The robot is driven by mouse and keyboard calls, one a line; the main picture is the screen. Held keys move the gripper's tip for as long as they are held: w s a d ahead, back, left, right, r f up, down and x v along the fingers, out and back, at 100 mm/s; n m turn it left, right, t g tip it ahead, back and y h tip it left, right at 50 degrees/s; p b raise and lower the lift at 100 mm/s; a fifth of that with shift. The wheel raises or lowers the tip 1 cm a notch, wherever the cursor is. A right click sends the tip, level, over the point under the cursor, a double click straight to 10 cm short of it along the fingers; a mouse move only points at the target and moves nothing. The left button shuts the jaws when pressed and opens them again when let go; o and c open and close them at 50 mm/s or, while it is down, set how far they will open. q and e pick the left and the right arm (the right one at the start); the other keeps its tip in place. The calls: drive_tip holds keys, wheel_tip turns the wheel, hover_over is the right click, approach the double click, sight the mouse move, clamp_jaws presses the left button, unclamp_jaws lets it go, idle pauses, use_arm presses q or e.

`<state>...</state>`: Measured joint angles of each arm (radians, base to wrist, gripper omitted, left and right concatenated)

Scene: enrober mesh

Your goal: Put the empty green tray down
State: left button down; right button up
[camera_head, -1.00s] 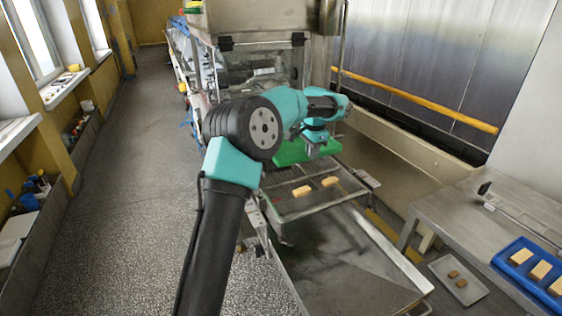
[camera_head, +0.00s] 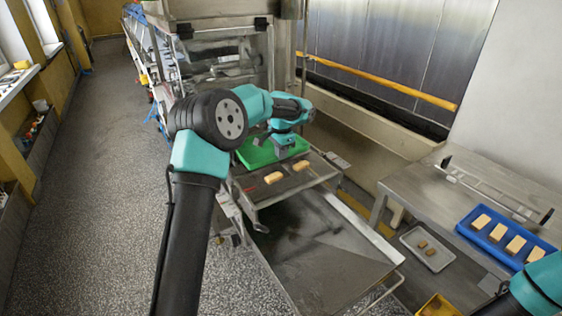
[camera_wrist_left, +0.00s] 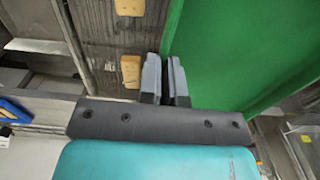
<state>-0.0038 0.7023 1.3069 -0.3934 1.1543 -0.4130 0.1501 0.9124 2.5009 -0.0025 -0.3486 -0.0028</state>
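The empty green tray (camera_head: 256,154) is at the far end of the wire mesh, partly hidden behind my left gripper in the head view. My left gripper (camera_head: 284,151) is at the tray's near right edge. In the left wrist view, its two fingers (camera_wrist_left: 165,80) are close together with the wall of the tray (camera_wrist_left: 240,50) between them. I cannot tell whether the tray rests on the mesh or hangs just above it. My right arm (camera_head: 540,285) enters at the lower right, with its gripper out of view.
Two tan pieces (camera_head: 273,177) lie on the mesh (camera_head: 290,188) in front of the tray. A blue tray (camera_head: 488,243) with several tan blocks is on the steel table at right. A grey tray (camera_head: 427,249) with small brown pieces and a yellow bin (camera_head: 438,306) stand lower.

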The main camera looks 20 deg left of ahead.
use_arm(q)
drive_tip(key=shift+f, duration=0.1)
drive_tip(key=shift+f, duration=1.75)
drive_tip(key=shift+f, duration=0.1)
drive_tip(key=c, duration=1.3)
unclamp_jaws()
wheel_tip(320, 180, up, 12)
drive_tip(key=shift+s+r, duration=0.1)
drive_tip(key=shift+o, duration=0.4)
